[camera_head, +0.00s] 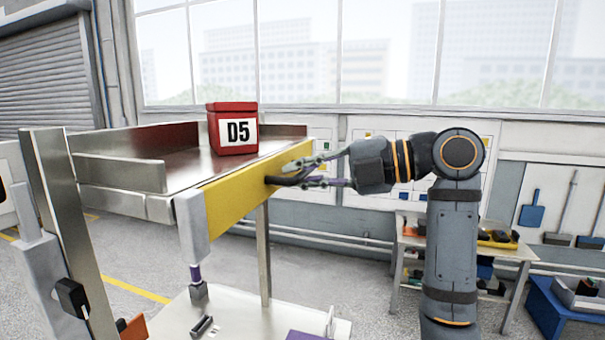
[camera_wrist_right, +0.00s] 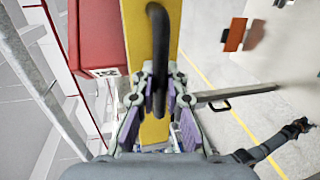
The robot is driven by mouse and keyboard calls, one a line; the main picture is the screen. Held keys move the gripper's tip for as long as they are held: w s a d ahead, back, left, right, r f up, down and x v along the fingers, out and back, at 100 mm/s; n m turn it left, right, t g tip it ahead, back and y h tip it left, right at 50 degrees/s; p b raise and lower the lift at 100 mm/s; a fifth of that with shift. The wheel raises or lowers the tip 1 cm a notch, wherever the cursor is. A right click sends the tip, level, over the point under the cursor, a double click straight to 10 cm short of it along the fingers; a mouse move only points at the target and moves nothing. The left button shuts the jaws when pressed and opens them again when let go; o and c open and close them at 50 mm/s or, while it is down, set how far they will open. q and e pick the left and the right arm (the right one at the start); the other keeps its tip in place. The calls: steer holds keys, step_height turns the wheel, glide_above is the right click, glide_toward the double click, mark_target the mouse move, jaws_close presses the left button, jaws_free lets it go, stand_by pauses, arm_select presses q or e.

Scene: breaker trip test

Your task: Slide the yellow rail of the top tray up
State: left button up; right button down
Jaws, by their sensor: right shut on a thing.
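The yellow rail (camera_head: 240,194) runs along the right-hand side of the top tray (camera_head: 120,170), a metal tray with low walls. A black handle (camera_wrist_right: 157,35) stands out from the rail's face. My right gripper (camera_head: 290,180) reaches in from the right and is shut on this handle. In the right wrist view the fingers (camera_wrist_right: 160,90) sit on both sides of the handle, with the yellow rail behind it. The fingers and the handle hide part of the rail. My left gripper is not in the head view.
A red box (camera_head: 232,128) marked D5 stands on the tray. Below is a pale lower surface (camera_head: 250,318) with small dark parts. Metal posts (camera_head: 66,225) stand at the left. A workbench (camera_head: 465,245) with bins and a blue crate (camera_head: 560,305) are at the right.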

steer(key=shift+r, duration=0.1)
steer(key=shift+a+r+p, duration=0.15)
steer(key=shift+r+p, duration=0.45)
steer(key=shift+r, duration=2.15)
steer(key=c, duration=1.7)
jaws_free()
steer(key=o, duration=0.3)
steer(key=shift+d, duration=0.3)
steer(key=shift+f, duration=0.1)
steer(key=v, duration=1.2)
